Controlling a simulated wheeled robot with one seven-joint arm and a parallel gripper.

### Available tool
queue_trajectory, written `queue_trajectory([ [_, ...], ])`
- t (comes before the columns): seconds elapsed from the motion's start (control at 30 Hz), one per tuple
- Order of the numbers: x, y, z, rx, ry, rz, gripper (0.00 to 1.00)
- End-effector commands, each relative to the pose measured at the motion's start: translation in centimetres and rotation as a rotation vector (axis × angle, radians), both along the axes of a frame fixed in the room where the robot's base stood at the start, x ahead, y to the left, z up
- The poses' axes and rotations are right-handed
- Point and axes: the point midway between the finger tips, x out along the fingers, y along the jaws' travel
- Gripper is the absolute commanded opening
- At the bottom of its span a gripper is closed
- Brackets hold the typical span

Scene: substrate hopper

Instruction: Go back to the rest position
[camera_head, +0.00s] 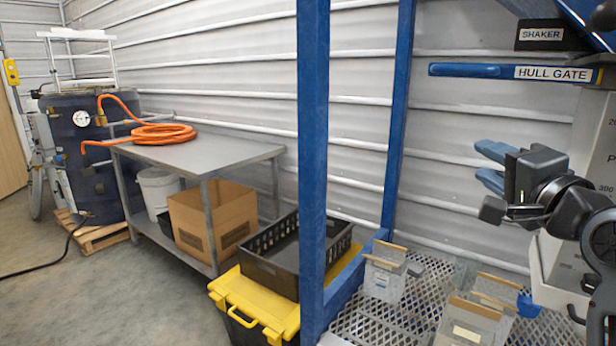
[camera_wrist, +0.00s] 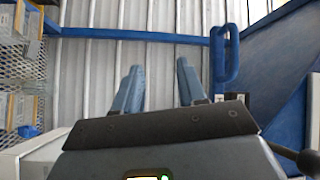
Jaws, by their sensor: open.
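My gripper (camera_head: 489,166) is at the right of the head view, held in the air in front of the corrugated wall. Its two blue fingers are apart with nothing between them, and they point to the left. In the wrist view my gripper (camera_wrist: 157,85) shows the same open, empty fingers, with wall panels behind them. The blue hull gate handle (camera_head: 466,70) is above my gripper in the head view, apart from it. A blue handle (camera_wrist: 226,55) also shows close to the right finger in the wrist view.
A blue frame post (camera_head: 313,150) stands mid-view. Clear bins (camera_head: 385,277) sit on a mesh shelf (camera_head: 400,318) below my gripper. A graduated hopper (camera_head: 595,140) is at the right. A black crate (camera_head: 280,268) rests on a yellow-lidded tote (camera_head: 262,303). A steel table (camera_head: 205,152) stands left.

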Motion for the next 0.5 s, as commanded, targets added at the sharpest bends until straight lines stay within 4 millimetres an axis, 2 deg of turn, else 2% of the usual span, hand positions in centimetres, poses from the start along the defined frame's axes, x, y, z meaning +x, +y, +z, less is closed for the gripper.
queue_trajectory([
  [0.03,-0.9,0.3,-2.6,-0.028,0.019,-0.011,0.41],
  [0.2,-4.2,0.9,-9.4,-0.146,0.052,-0.053,0.41],
  [0.37,-8.1,1.6,-15.0,-0.267,0.085,-0.081,0.41],
  [0.5,-12.2,2.3,-19.2,-0.378,0.115,-0.097,0.41],
])
